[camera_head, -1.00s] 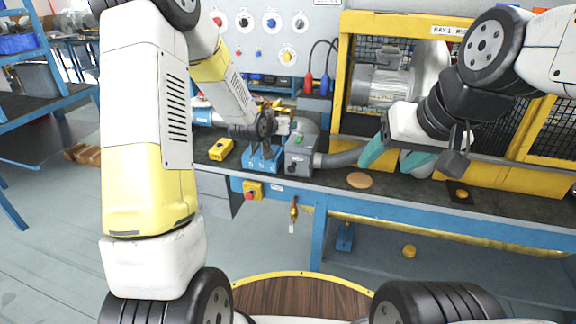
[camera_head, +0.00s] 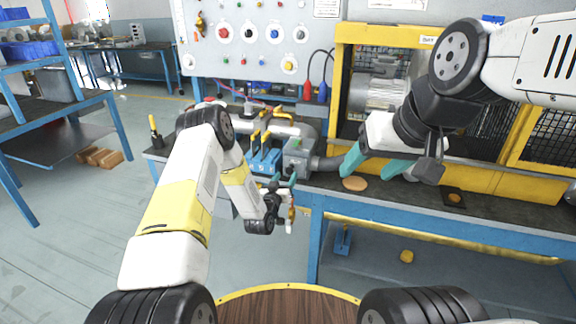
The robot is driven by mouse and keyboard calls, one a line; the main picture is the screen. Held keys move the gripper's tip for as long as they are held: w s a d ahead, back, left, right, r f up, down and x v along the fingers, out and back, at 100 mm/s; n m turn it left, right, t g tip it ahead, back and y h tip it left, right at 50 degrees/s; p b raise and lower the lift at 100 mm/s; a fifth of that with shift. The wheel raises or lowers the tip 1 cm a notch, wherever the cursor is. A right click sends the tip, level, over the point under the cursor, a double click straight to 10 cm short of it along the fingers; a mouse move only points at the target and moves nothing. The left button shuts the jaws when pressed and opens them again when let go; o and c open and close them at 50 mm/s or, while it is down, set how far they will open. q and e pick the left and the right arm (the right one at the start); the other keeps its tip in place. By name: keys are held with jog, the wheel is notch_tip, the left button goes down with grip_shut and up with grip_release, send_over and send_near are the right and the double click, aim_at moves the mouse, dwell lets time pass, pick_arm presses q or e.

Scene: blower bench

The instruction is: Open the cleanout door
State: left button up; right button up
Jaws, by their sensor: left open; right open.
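I cannot single out the cleanout door with certainty. A grey box (camera_head: 299,158) with a green top part stands on the bench, joined to a grey hose (camera_head: 328,163) that runs right toward the caged blower (camera_head: 380,92). My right gripper (camera_head: 374,168) is open and empty, in front of the yellow cage and above the bench, right of the hose. It hides part of the cage and blower.
A blue fixture (camera_head: 264,160) with yellow handles stands left of the grey box. A tan disc (camera_head: 355,184) and a dark plate (camera_head: 453,197) lie on the bench (camera_head: 408,200). The yellow cage (camera_head: 480,176) fills the right. A control panel (camera_head: 255,62) stands behind.

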aim_at(288, 172)
pick_arm(q)
jog(key=shift+x, duration=2.2)
grip_shut()
